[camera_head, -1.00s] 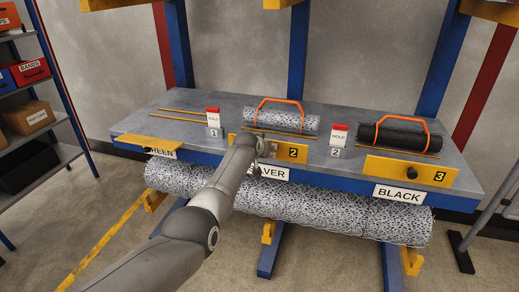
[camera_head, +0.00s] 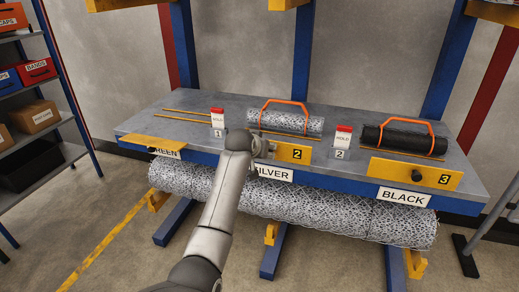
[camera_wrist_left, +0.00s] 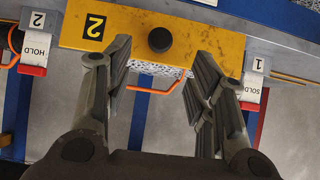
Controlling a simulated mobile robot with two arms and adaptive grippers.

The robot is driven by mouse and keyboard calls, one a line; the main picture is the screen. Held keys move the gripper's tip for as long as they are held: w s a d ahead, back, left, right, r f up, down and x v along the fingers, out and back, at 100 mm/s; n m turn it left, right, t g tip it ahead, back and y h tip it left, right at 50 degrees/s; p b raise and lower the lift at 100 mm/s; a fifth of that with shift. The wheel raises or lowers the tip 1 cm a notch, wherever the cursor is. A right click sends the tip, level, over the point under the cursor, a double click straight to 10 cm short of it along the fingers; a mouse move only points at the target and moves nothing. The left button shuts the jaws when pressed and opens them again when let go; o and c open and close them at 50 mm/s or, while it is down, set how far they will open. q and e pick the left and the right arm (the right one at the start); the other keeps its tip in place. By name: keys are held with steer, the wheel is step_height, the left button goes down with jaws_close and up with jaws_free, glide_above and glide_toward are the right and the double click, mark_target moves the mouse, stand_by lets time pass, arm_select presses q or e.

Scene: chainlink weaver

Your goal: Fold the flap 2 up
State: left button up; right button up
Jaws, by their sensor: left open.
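Flap 2 (camera_head: 294,154) is a yellow plate with a black "2" at the front edge of the table, above the SILVER label. In the left wrist view, flap 2 (camera_wrist_left: 205,38) shows its round black knob (camera_wrist_left: 160,40) near the middle. My left gripper (camera_head: 266,148) is at the left part of the flap and hides the knob in the head view. In the left wrist view my left gripper (camera_wrist_left: 160,58) is open, and the knob appears between and beyond its fingertips. I cannot tell whether the fingers touch the flap. My right gripper is not in view.
A silver mesh roll (camera_head: 285,121) with an orange handle lies behind flap 2. HOLD/SOLD markers (camera_head: 342,140) stand on both sides. Flap 3 (camera_head: 440,178) is at the right, the yellow flap 1 (camera_head: 155,141) at the left. A long mesh roll (camera_head: 330,217) hangs below the table.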

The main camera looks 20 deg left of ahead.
arm_select(q)
steer(key=shift+v, duration=1.6)
steer(key=shift+f, duration=0.15)
steer(key=s+f+g, duration=0.1)
steer(key=s+f, duration=0.3)
steer(key=f, duration=0.7)
steer(key=s+f+g, duration=0.1)
steer(key=s+f, duration=0.3)
steer(key=f, duration=0.7)
steer(key=s+f+g, duration=0.2)
steer(key=s+f, duration=0.3)
steer(key=f, duration=0.6)
steer(key=s+f+m+g, duration=0.1)
steer(key=s+f+g, duration=0.1)
steer(key=s+f, duration=1.6)
steer(key=s+a+f+g, duration=0.1)
steer(key=s+f, duration=0.3)
steer(key=s, duration=0.8)
steer(key=s+a+f+g, duration=0.1)
steer(key=s+f, duration=0.3)
steer(key=s, duration=0.8)
steer(key=s+a+f+m+g, duration=0.1)
steer(key=s+f, duration=0.3)
steer(key=s, duration=0.9)
steer(key=shift+a+f+g, duration=0.2)
steer(key=shift+a+g, duration=0.15)
steer(key=shift+g, duration=0.05)
